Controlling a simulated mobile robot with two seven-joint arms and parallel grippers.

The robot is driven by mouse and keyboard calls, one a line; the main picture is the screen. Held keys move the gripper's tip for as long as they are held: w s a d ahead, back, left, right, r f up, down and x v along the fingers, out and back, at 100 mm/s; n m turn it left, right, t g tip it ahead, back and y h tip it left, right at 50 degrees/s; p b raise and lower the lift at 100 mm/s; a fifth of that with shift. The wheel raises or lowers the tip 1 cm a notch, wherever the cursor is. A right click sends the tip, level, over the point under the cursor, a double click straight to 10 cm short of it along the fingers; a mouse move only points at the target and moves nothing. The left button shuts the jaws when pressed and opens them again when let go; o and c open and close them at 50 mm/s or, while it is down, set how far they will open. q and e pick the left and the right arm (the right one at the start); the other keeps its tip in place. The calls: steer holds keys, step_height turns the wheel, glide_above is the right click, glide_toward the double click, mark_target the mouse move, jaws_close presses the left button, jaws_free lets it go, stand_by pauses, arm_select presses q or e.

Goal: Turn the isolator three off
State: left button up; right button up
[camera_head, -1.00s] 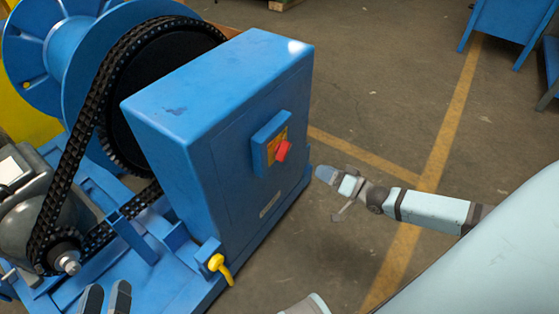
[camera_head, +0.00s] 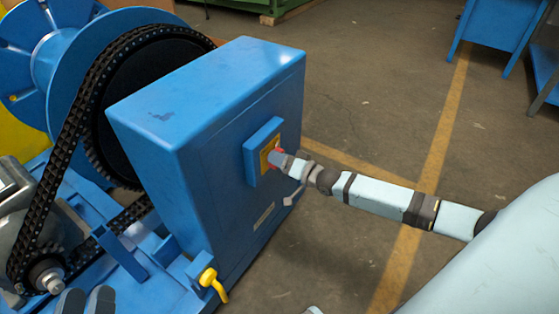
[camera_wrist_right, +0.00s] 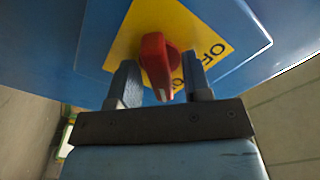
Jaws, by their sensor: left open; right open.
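The isolator's red knob (camera_wrist_right: 158,62) sits on a yellow label plate (camera_wrist_right: 196,30) in the right wrist view. Part of the lettering "OFF" shows on the plate. My right gripper (camera_wrist_right: 165,85) is open, with one finger on each side of the knob's lower end; contact is not clear. In the head view the right gripper (camera_head: 280,160) is at the isolator box (camera_head: 252,160) on the blue cabinet (camera_head: 205,110) and mostly covers the red knob (camera_head: 275,155). My left gripper (camera_head: 86,303) is open at the bottom left edge, away from the isolator.
A chain (camera_head: 65,160) runs over a large dark sprocket to a small sprocket (camera_head: 48,275) at left. A yellow handle (camera_head: 212,282) sticks out at the cabinet's lower corner. The floor right of the cabinet is clear.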

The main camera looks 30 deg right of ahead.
jaws_close()
